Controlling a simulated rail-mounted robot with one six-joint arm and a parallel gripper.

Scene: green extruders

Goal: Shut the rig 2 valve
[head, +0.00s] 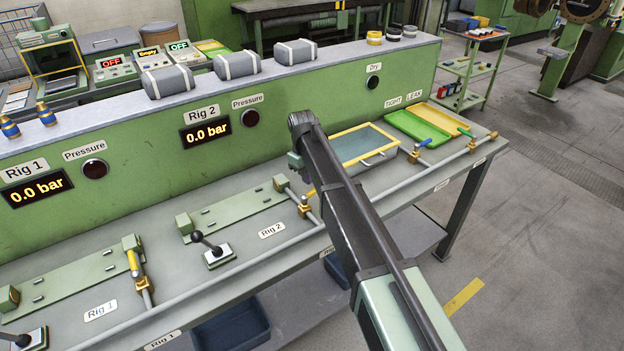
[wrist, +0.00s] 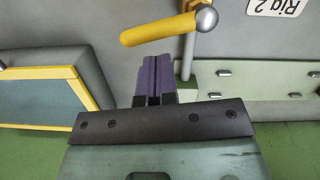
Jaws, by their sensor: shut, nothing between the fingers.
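The rig 2 valve shows in the head view as a brass fitting (head: 304,207) on a thin pipe right of the green rig 2 plate (head: 240,212), partly behind my arm. In the wrist view its yellow lever (wrist: 158,29) lies roughly crosswise to the grey pipe, with a round silver end (wrist: 206,18) at the right. My gripper (wrist: 153,60) is shut and empty, its purple fingers just below the lever in the picture. A gap shows between them; the height difference is unclear.
The rig 2 display (head: 206,134) reads 0.0 bar. A black-knobbed lever (head: 217,250) stands left of the valve. A yellow-rimmed tank (head: 362,143) lies just beyond my arm. The rig 1 valve (head: 133,263) is at the left, its yellow lever along its pipe.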

